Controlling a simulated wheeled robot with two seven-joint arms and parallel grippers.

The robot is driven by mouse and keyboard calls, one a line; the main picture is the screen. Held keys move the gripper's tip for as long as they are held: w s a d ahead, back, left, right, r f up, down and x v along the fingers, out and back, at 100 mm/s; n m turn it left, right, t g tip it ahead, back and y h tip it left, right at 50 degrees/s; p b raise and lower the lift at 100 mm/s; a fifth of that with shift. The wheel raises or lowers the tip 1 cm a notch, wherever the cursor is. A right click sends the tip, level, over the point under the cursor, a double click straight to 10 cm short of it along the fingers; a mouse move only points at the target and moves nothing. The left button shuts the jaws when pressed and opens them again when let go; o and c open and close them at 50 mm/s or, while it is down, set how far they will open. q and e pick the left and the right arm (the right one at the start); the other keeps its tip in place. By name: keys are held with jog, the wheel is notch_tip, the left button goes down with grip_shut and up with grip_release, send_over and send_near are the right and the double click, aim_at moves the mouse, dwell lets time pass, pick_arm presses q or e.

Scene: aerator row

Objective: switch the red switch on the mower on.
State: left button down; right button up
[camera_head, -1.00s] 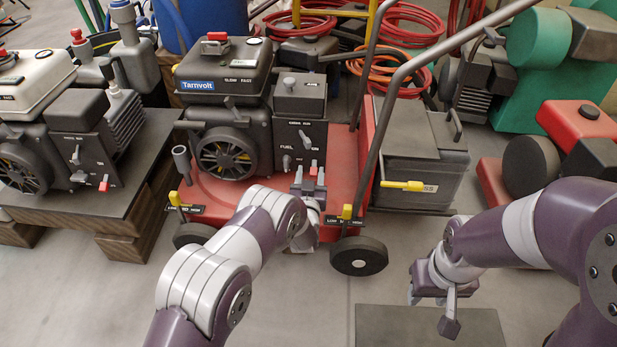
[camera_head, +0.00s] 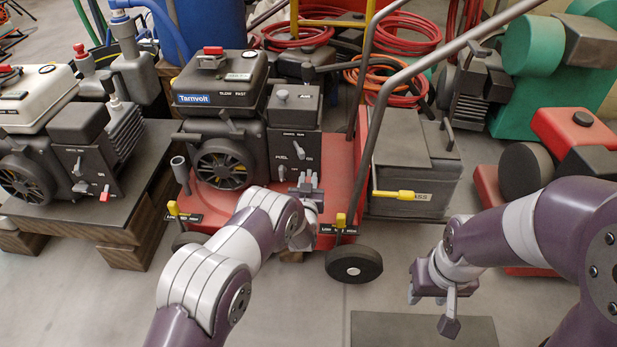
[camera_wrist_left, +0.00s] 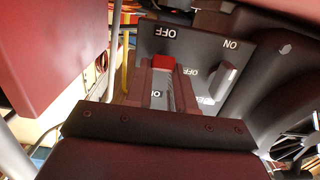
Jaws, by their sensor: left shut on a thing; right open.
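The mower is a red wheeled deck (camera_head: 340,185) with a dark engine marked Tarnvolt (camera_head: 222,90) on it. Its dark control panel (camera_head: 290,140) carries a FUEL label and small levers. My left gripper (camera_head: 307,185) is at the lower right of this panel and hides most of the red switch in the head view. In the left wrist view the red switch (camera_wrist_left: 163,62) sits between the fingers of my left gripper (camera_wrist_left: 163,85), which is shut on it. OFF and ON labels appear upside down around it. My right gripper (camera_head: 428,293) is open and empty, away from the mower.
A similar machine with its own red switch (camera_head: 105,193) stands on a dark bench at left. A dark box (camera_head: 415,170) with a yellow handle stands right of the mower. The mower's tall handle bar (camera_head: 400,75) rises beside the panel. A dark mat (camera_head: 423,330) lies in front.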

pick_arm(q)
jog(key=shift+r+g+p, duration=0.45)
jog(key=shift+g+p, duration=0.05)
jog(key=shift+p, duration=0.6)
jog(key=shift+f+g+p, duration=0.15)
jog(key=shift+g+p, duration=0.45)
jog(key=shift+p, duration=0.1)
jog(key=shift+s+f, duration=0.2)
jog(key=shift+f, duration=0.05)
jog(key=shift+s+a, duration=0.15)
jog(key=shift+s, duration=0.1)
jog(key=shift+w+r, duration=0.1)
jog(key=shift+w, duration=0.05)
jog(key=c, duration=1.1)
grip_release()
jog(key=shift+o, duration=0.7)
jog(key=shift+w, duration=0.2)
